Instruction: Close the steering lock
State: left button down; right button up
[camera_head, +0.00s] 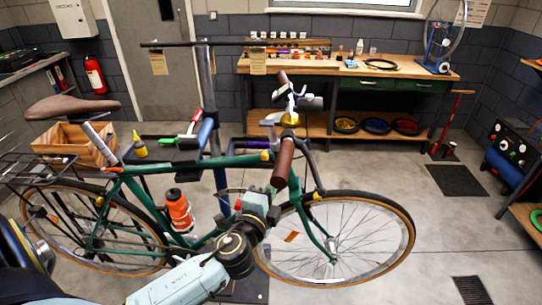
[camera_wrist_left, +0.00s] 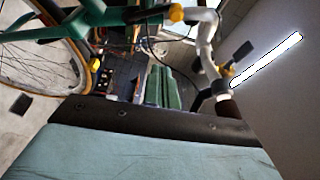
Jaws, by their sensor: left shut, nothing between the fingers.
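A green bicycle (camera_head: 225,161) is held in a work stand, with its front wheel (camera_head: 400,235) to the right. Its head tube and handlebar area show at the middle, with a brown grip (camera_head: 283,162) pointing towards me. A small yellow part (camera_head: 265,155) sits near the head tube; I cannot tell whether it is the steering lock. My left gripper (camera_head: 262,204) is shut and empty, just below the brown grip and in front of the frame. The left wrist view shows the green frame (camera_wrist_left: 95,14) and a yellow-orange part (camera_wrist_left: 175,13) close above. My right gripper is not in view.
The stand's tool tray (camera_head: 165,152) is behind the frame. A workbench (camera_head: 350,68) stands at the back, and a wooden crate (camera_head: 62,148) is at the left. An orange bottle (camera_head: 179,212) is on the frame. Floor at the right is mostly clear.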

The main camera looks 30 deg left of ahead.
pick_arm(q)
jog(key=shift+r, duration=0.5)
jog(key=shift+w, duration=0.1)
jog(key=w+a+p, duration=0.2)
jog(key=w+a, duration=0.3)
jog(key=w, duration=0.2)
jog(key=shift+w+a+p, duration=0.2)
jog(key=shift+w+p, duration=0.05)
jog(key=shift+p, duration=0.05)
jog(key=shift+f, duration=0.1)
